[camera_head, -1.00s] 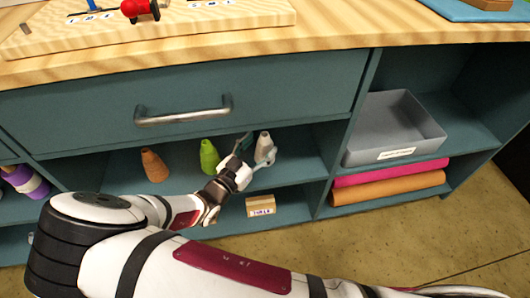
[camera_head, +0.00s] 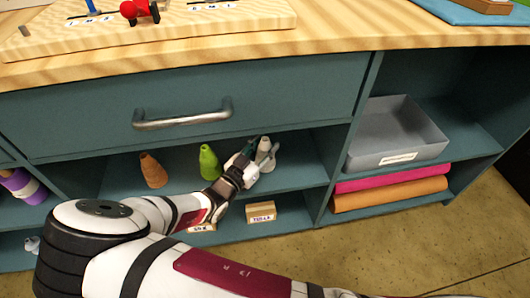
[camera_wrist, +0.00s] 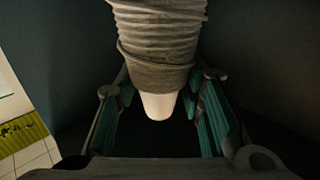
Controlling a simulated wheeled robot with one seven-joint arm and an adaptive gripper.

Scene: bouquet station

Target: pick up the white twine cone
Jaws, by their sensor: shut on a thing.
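The white twine cone (camera_head: 264,146) is on the upper shelf under the drawer, to the right of the green cone. In the wrist view the cone (camera_wrist: 158,45) fills the top middle, its wound twine above and a smooth pale end (camera_wrist: 159,106) below. My gripper (camera_head: 256,160) reaches into the shelf from the front left. It is shut on the cone, with a finger on either side of it (camera_wrist: 160,98). The cone looks upright. I cannot tell whether its base touches the shelf.
A green cone (camera_head: 209,162) and an orange-brown cone (camera_head: 153,170) stand left on the same shelf (camera_head: 300,172). A grey bin (camera_head: 398,140) is in the right bay, above pink (camera_head: 390,183) and orange rolls (camera_head: 390,195). The drawer handle (camera_head: 183,118) juts out above. A labelled block (camera_head: 261,213) sits below.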

